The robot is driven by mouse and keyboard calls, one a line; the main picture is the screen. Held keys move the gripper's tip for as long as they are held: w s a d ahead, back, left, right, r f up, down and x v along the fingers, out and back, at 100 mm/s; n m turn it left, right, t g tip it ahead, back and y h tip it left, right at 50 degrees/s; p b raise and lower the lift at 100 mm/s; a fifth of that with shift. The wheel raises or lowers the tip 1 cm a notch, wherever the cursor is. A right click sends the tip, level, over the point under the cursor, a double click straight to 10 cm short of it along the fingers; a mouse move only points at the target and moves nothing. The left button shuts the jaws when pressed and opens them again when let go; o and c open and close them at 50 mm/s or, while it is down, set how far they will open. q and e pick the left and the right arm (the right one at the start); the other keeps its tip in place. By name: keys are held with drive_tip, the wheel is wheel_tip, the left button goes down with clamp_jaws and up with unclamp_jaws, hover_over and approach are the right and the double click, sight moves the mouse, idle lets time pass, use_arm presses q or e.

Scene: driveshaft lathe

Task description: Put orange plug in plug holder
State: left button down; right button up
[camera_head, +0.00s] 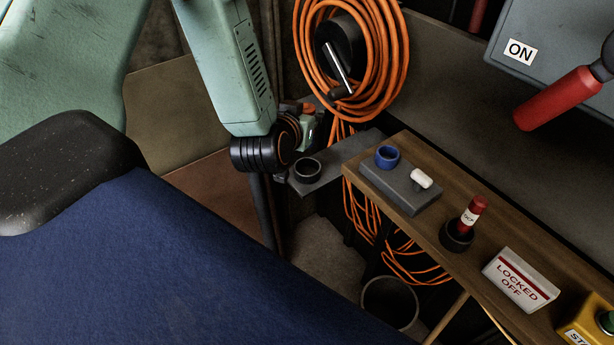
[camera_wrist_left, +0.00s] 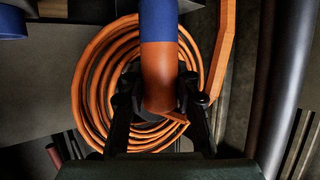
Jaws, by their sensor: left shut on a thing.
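The orange plug (camera_wrist_left: 158,75), a thick orange cylinder with a blue end (camera_wrist_left: 158,20), is held between the fingers of my left gripper (camera_wrist_left: 160,102) in the left wrist view. In the head view my left gripper (camera_head: 303,125) is mostly hidden behind its own wrist, and only a small orange-red patch of the plug (camera_head: 309,108) seems to show. A dark open ring-shaped cup (camera_head: 307,168), perhaps the plug holder, stands on a grey shelf just below the gripper. A blue ring socket (camera_head: 387,156) sits on a grey block to the right. My right gripper is not in view.
A wooden shelf (camera_head: 420,222) holds a red-topped lock-out piece (camera_head: 470,215) and a "LOCKED OFF" sign (camera_head: 520,280). A red lever (camera_head: 557,98) sticks out at the upper right.

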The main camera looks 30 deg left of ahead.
use_arm(q)
wheel_tip(320, 180, down, 6)
drive_tip(key=shift+w+f+b, duration=0.15)
drive_tip(key=shift+f+b, duration=0.1)
drive_tip(key=shift+b, duration=0.55)
wheel_tip(320, 180, down, 3)
drive_tip(key=shift+b, duration=0.4)
drive_tip(key=shift+f, duration=0.25)
drive_tip(key=shift+f, duration=0.15)
drive_tip(key=c, duration=1.3)
unclamp_jaws()
drive_tip(key=shift+c, duration=0.2)
drive_tip(key=o, duration=0.3)
drive_tip(key=shift+o, duration=0.2)
